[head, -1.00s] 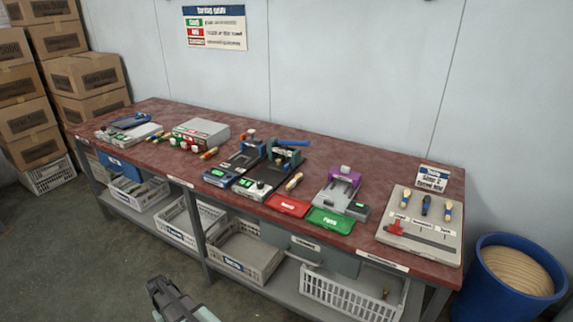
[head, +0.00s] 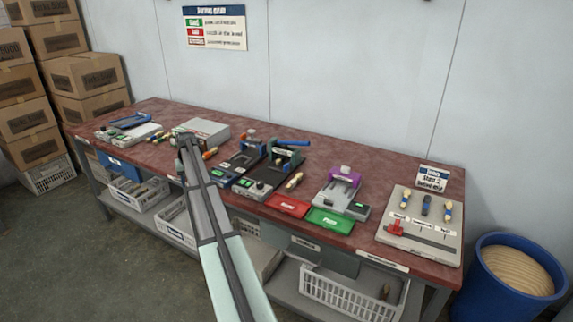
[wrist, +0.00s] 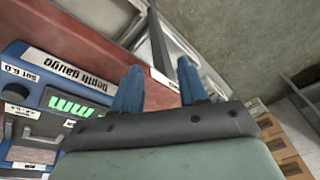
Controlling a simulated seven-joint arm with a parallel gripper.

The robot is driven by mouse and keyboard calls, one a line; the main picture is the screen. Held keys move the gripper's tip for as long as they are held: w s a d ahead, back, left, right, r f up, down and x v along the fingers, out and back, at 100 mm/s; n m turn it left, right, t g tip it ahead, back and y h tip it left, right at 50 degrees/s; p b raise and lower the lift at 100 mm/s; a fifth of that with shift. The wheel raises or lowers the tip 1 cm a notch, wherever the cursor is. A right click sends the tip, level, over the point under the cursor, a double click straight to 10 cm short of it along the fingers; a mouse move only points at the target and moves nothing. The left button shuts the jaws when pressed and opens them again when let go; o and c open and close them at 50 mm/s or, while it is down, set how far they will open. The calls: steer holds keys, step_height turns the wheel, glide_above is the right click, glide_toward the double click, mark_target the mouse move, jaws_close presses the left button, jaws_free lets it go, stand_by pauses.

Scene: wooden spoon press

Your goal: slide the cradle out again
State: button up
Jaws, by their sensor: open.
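My gripper (head: 186,140) reaches over the front of the red bench, beside the grey box with red buttons. In the wrist view its two blue fingers (wrist: 160,88) are apart with nothing between them. A blue depth gauge (wrist: 75,90) with a green display lies left of the fingers, apart from them. In the head view a press with a blue lever (head: 293,143) and a black base stands mid-bench, right of my gripper. A second black-based fixture (head: 240,161) stands just left of it. The cradle is too small to make out surely in either.
The grey button box (head: 205,130) stands behind my gripper. A red tray (head: 288,206), a green tray (head: 331,221) and a purple-topped device (head: 343,180) are to the right. A grey board with handles (head: 420,232) is at the right end. Crates sit below the bench.

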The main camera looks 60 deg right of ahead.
steer(key=shift+m, duration=0.6)
steer(key=d+r, duration=0.1)
steer(key=d, duration=0.1)
steer(key=s+d+r, duration=0.1)
steer(key=d+r, duration=0.2)
steer(key=d, duration=0.1)
steer(key=shift+s+d+r, duration=0.2)
steer(key=shift+s+r, duration=0.05)
steer(key=shift+r, duration=0.15)
steer(key=s+d+r+m, duration=0.1)
steer(key=s+d, duration=0.1)
steer(key=s+d+r, duration=0.1)
steer(key=s+d, duration=0.1)
steer(key=d, duration=0.1)
steer(key=s+d+r+m, duration=0.1)
steer(key=s+d, duration=0.1)
steer(key=d, duration=0.1)
steer(key=shift+s+r+m+g, duration=0.1)
steer(key=shift+s+m+g, duration=0.2)
steer(key=shift+s, duration=0.05)
steer(key=s+d+r+m+g, duration=0.1)
steer(key=s+d+r+m, duration=0.3)
steer(key=s+d, duration=0.65)
step_height(320, 180, up, 2)
steer(key=m, duration=0.3)
glide_above(287, 164)
steer(key=shift+g, duration=0.4)
steer(key=f, duration=1.2)
steer(key=shift+a+f, duration=0.25)
steer(key=shift+f, duration=0.15)
